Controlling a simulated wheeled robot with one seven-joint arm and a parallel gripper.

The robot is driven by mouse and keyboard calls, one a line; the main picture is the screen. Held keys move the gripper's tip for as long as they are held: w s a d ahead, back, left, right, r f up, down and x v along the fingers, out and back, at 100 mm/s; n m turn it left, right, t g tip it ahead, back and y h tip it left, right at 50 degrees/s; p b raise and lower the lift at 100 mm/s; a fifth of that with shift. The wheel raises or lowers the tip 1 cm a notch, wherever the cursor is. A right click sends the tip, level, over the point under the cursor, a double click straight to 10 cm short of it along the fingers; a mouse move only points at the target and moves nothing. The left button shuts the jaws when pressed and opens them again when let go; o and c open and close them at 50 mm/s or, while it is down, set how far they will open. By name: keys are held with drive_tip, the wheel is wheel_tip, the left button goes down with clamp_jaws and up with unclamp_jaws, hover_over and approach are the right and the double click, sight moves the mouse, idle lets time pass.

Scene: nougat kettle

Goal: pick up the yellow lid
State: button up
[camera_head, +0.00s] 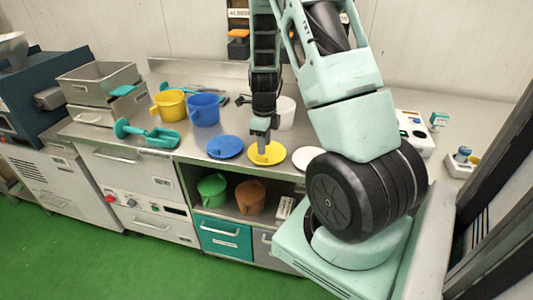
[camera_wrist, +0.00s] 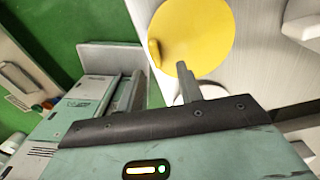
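The yellow lid (camera_head: 273,156) lies flat near the front edge of the steel counter, between a blue lid (camera_head: 225,147) and a white lid (camera_head: 307,158). In the wrist view the yellow lid (camera_wrist: 205,30) fills the top middle, with a small raised handle (camera_wrist: 154,53) near its left edge. My gripper (camera_head: 262,146) points down over the lid in the head view and hides part of it. In the wrist view my gripper (camera_wrist: 160,72) has its two fingers apart with nothing between them; the handle shows just beyond the fingertips. Contact with the lid cannot be told.
A yellow pot (camera_head: 169,105), a blue pot (camera_head: 203,109) and a white pot (camera_head: 285,112) stand behind. A teal scoop (camera_head: 162,138) lies left. Green (camera_head: 212,189) and brown (camera_head: 250,197) pots sit on the shelf below. A white device (camera_head: 414,130) stands right.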

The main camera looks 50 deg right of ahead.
sight(267, 150)
drive_tip(key=f, duration=0.3)
drive_tip(key=f+p, duration=0.1)
drive_tip(key=shift+s+a+f, duration=0.15)
drive_tip(key=shift+s+f, duration=0.1)
drive_tip(key=shift+f, duration=0.15)
clamp_jaws()
